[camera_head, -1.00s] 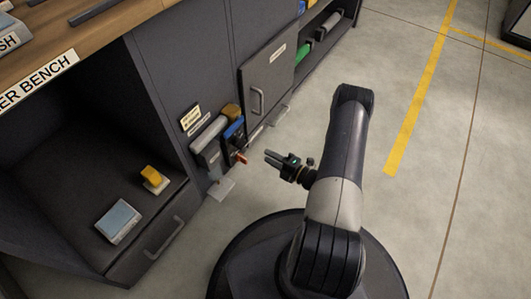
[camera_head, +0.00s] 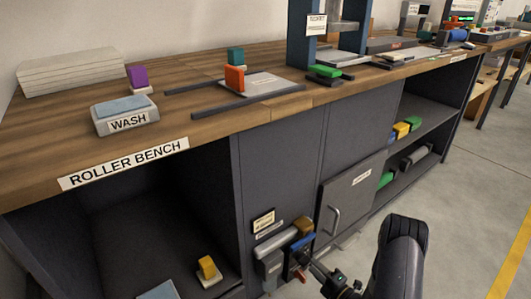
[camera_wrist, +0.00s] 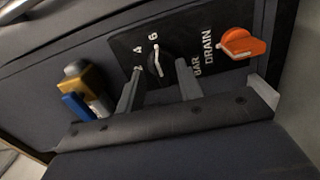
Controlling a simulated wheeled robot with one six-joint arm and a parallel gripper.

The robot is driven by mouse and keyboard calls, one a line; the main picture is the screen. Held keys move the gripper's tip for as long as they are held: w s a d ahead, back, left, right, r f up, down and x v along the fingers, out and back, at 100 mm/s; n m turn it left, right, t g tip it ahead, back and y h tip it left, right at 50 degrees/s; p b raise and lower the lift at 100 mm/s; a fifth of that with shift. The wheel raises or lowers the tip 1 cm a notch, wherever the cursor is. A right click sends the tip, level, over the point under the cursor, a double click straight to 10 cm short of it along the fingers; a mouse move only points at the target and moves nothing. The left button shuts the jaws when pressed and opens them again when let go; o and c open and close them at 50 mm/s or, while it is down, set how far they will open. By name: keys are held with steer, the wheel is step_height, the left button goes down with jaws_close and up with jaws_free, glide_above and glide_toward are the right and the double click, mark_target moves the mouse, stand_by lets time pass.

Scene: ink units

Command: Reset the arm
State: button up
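My arm (camera_head: 400,258) reaches in from the lower right of the head view, low in front of the bench. My gripper (camera_head: 316,267) is at a low panel on the bench front, beside a blue part and an orange-red part. In the wrist view my gripper (camera_wrist: 158,70) shows two grey fingers spread apart, with nothing held between them. Whether the fingers touch the panel I cannot tell.
An orange drain knob (camera_wrist: 242,44) sits right of the fingers; a yellow-and-blue fitting (camera_wrist: 88,90) sits left. The roller bench (camera_head: 290,118) fills the left and middle. A cabinet door (camera_head: 350,195) stands beside the panel. Open floor (camera_head: 480,190) lies to the right.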

steer(key=x, duration=0.2)
steer(key=shift+w+a+b, duration=0.25)
steer(key=shift+w+b, duration=0.05)
